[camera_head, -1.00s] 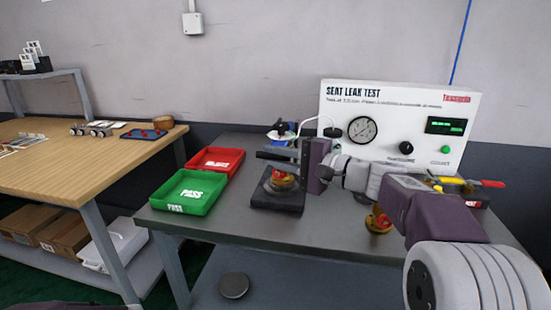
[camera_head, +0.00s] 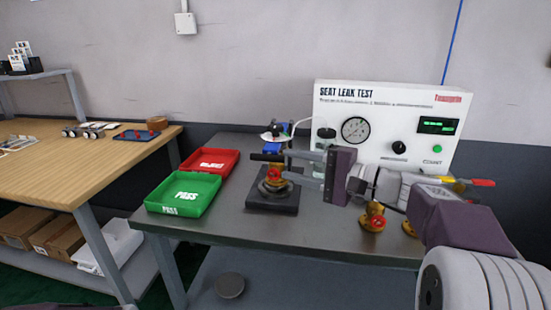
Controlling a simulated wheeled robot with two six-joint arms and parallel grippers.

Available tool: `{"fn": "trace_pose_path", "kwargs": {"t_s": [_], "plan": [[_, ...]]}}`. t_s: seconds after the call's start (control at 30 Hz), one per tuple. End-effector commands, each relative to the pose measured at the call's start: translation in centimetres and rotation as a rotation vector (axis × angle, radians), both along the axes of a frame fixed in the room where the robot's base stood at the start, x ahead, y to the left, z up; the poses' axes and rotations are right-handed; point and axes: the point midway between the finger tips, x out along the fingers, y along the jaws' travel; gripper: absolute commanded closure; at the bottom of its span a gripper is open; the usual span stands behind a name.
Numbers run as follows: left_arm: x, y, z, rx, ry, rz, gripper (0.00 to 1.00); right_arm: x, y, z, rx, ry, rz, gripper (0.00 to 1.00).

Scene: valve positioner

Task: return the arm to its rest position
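My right gripper (camera_head: 279,167) reaches in from the right over the grey bench, its fingers pointing left. The fingers are apart with nothing visibly held between them. A brass valve with a red part (camera_head: 272,183) stands on the black test fixture (camera_head: 272,203), just below and behind the fingertips in the picture. The fingers partly cover its top, and I cannot tell whether they touch it. My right arm (camera_head: 450,215) crosses the right part of the bench.
The seat leak test panel (camera_head: 385,170) stands behind my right arm. A brass valve (camera_head: 372,217) stands near the arm, with another (camera_head: 409,228) partly hidden. The green PASS tray (camera_head: 183,208) and red REJECT tray (camera_head: 226,168) lie left. A wooden table (camera_head: 75,170) is farther left.

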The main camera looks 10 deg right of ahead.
Motion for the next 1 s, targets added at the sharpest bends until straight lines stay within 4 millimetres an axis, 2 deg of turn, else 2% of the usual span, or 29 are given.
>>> {"fn": "trace_pose_path", "kwargs": {"t_s": [0.13,0.57,0.67,0.73,0.77,0.8,0.87,0.9,0.97,1.0], "plan": [[0.0,0.0,0.4,0.000,0.000,0.000,0.77,-1.2,-1.3,0.1,-0.001,0.001,-0.002,0.62],[0.0,0.0,0.4,0.000,0.000,0.000,0.77,-1.5,-1.5,0.1,0.000,0.001,0.002,0.62],[0.0,0.0,0.4,0.000,0.000,0.000,0.77,-1.6,0.1,0.1,-0.001,0.001,0.042,0.62],[0.0,0.0,0.4,0.000,0.000,0.000,0.77,-2.0,3.8,-0.3,0.006,0.010,0.134,0.62],[0.0,0.0,0.4,0.000,0.000,0.000,0.77,-2.5,5.8,-1.2,0.006,0.036,0.185,0.62],[0.0,0.0,0.4,0.000,0.000,0.000,0.77,-3.6,8.1,-3.5,-0.022,0.094,0.254,0.62],[0.0,0.0,0.4,0.000,0.000,0.000,0.77,-5.7,10.9,-8.1,-0.105,0.203,0.341,0.62],[0.0,0.0,0.4,0.000,0.000,0.000,0.77,-7.3,12.1,-11.4,-0.179,0.277,0.387,0.62],[0.0,0.0,0.4,0.000,0.000,0.000,0.77,-10.0,13.1,-16.2,-0.307,0.379,0.454,0.62],[0.0,0.0,0.4,0.000,0.000,0.000,0.77,-11.9,13.2,-19.4,-0.402,0.438,0.494,0.62]]}}
